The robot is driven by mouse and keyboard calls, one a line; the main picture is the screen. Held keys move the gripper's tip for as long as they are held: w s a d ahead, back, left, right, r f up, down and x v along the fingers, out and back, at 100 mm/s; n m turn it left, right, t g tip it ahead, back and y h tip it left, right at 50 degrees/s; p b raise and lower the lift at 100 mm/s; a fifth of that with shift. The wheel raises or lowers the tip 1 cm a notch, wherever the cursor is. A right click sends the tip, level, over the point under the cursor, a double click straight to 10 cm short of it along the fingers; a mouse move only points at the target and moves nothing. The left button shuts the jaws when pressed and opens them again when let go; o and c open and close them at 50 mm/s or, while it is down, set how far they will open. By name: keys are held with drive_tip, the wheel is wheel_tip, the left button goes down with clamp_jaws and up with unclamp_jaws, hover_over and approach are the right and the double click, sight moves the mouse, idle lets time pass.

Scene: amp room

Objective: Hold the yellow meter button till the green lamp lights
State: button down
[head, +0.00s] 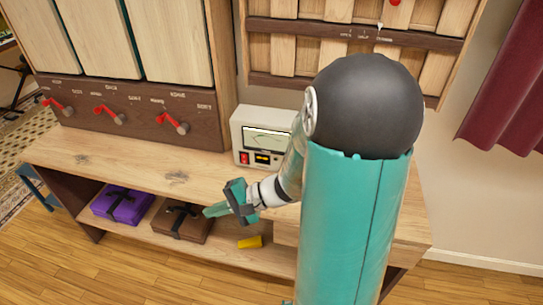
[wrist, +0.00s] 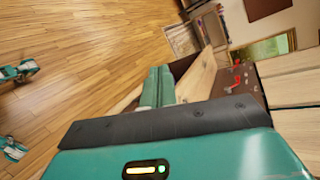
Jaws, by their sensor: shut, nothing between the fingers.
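The white meter box (head: 240,135) stands on the wooden bench top, against the wall. Its face has a dial window (head: 265,140), a red switch (head: 244,158) and a small dark panel with yellow marks (head: 262,158). My arm hides the right part of the meter. I cannot make out a separate yellow button or a lit green lamp. My gripper (head: 212,211) is shut and empty, in front of the meter and lower left of it, near the bench's front edge and pointing left. Its closed fingers also show in the wrist view (wrist: 158,88).
The wooden bench (head: 120,158) carries a cabinet with red levers (head: 110,114) at left. Below it, a shelf holds a purple case (head: 122,205), a brown case (head: 180,222) and a yellow block (head: 250,242). The bench top left of the meter is clear.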

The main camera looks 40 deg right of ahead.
drive_tip(key=d+f+m+t+h, duration=0.3)
drive_tip(key=d+f+m+h, duration=0.1)
drive_tip(key=d, duration=0.4)
drive_tip(key=d+f+m+t+h, duration=0.3)
drive_tip(key=d+f+m+h, duration=0.1)
drive_tip(key=d+m, duration=0.2)
drive_tip(key=d+f+m+t+h, duration=0.3)
drive_tip(key=d+f+m+h, duration=0.1)
drive_tip(key=d, duration=0.5)
drive_tip(key=shift+d+f+m+h, duration=0.15)
drive_tip(key=shift+m+h, duration=0.1)
drive_tip(key=shift+m, duration=0.3)
drive_tip(key=shift+d+r+m+h, duration=0.15)
drive_tip(key=shift+m+h, duration=0.1)
drive_tip(key=shift+m, duration=0.3)
drive_tip(key=shift+f, duration=0.1)
drive_tip(key=shift+w+d, duration=0.9)
drive_tip(key=shift+d, duration=0.25)
drive_tip(key=shift+w+d, duration=0.95)
drive_tip(key=shift+d, duration=0.2)
drive_tip(key=shift+w+d, duration=0.9)
drive_tip(key=shift+d, duration=0.25)
drive_tip(key=shift+d, duration=0.1)
drive_tip(key=shift+w+d, duration=0.2)
drive_tip(key=shift+d, duration=0.05)
drive_tip(key=shift+w+d, duration=0.35)
drive_tip(key=shift+d, duration=0.1)
